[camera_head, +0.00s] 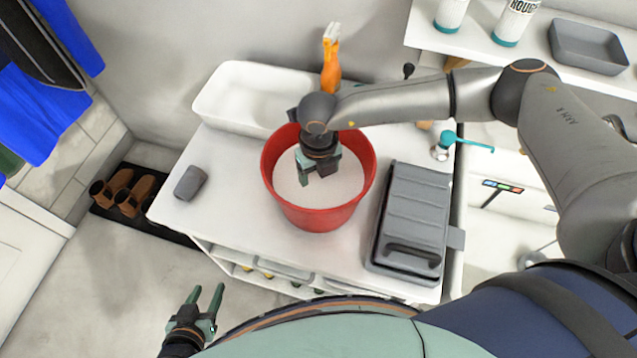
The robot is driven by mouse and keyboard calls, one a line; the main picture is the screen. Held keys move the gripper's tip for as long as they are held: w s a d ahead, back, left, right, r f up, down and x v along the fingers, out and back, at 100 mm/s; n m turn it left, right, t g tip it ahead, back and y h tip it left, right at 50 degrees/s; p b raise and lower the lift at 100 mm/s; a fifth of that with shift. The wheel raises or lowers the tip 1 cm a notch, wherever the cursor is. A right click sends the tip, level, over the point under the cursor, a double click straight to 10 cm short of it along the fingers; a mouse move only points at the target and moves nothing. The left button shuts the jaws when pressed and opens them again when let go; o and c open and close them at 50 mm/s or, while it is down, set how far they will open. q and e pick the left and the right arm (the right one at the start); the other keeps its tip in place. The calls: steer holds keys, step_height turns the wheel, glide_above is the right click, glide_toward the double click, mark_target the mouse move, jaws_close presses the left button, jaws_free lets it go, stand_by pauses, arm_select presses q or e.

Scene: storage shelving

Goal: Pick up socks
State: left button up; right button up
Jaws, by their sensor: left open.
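I cannot make out socks for certain in the head view. A red bucket (318,217) stands on the white counter, with a plain white surface showing inside it. My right gripper (318,172) points down inside the bucket's rim. Its fingertips are small and partly hidden by the wrist, so whether it is open or holds anything is unclear. My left gripper (206,300) is at the bottom left, open and empty, in front of the counter and away from it.
The white counter (235,215) also holds a small grey block (190,183), a white basin (240,95) and a grey lidded case (412,220). An orange-handled brush (330,65) stands behind the bucket. Brown shoes (125,192) sit on a dark mat at the left.

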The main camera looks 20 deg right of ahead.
mark_target(319, 181)
steer(key=c, duration=0.9)
step_height(319, 181, up, 10)
steer(key=shift+b, duration=0.4)
stand_by(0.4)
